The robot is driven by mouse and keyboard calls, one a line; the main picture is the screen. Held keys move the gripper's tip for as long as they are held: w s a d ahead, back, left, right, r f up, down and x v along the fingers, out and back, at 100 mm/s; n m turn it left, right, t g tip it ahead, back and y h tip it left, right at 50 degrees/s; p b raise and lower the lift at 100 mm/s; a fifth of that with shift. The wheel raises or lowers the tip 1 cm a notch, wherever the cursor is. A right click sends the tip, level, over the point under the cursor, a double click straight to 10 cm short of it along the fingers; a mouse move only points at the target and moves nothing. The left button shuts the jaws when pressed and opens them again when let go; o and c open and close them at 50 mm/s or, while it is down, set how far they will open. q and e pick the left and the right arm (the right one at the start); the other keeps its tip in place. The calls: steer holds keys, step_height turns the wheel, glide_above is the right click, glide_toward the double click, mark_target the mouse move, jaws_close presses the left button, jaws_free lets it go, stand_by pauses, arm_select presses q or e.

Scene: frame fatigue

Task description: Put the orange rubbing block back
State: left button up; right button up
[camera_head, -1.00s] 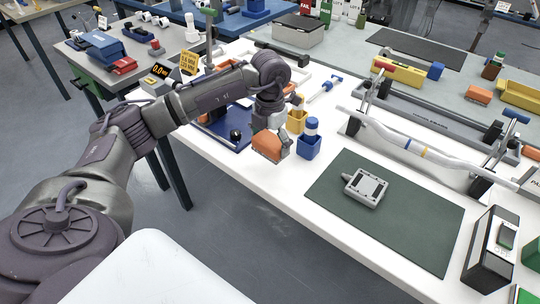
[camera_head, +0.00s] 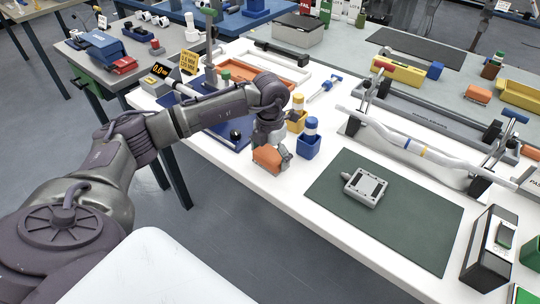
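The orange rubbing block (camera_head: 267,159) is at my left gripper (camera_head: 271,149), near the front edge of the white table. The gripper points down with its fingers about the block and seems shut on it. The block is at or just above the tabletop; I cannot tell if it touches. Behind my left arm lies an orange tray (camera_head: 285,76) inside a white frame, partly hidden by the arm. My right gripper is not in view.
A blue cup (camera_head: 309,145) and a yellow cup (camera_head: 296,121) stand close to the gripper's right. A dark green mat (camera_head: 400,226) holds a grey box (camera_head: 365,187). A bent metal bar (camera_head: 400,142) rests on stands behind. Bare white tabletop lies between block and mat.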

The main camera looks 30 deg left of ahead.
mark_target(269, 153)
arm_select(q)
step_height(269, 153, up, 14)
steer(key=b, duration=0.1)
stand_by(0.5)
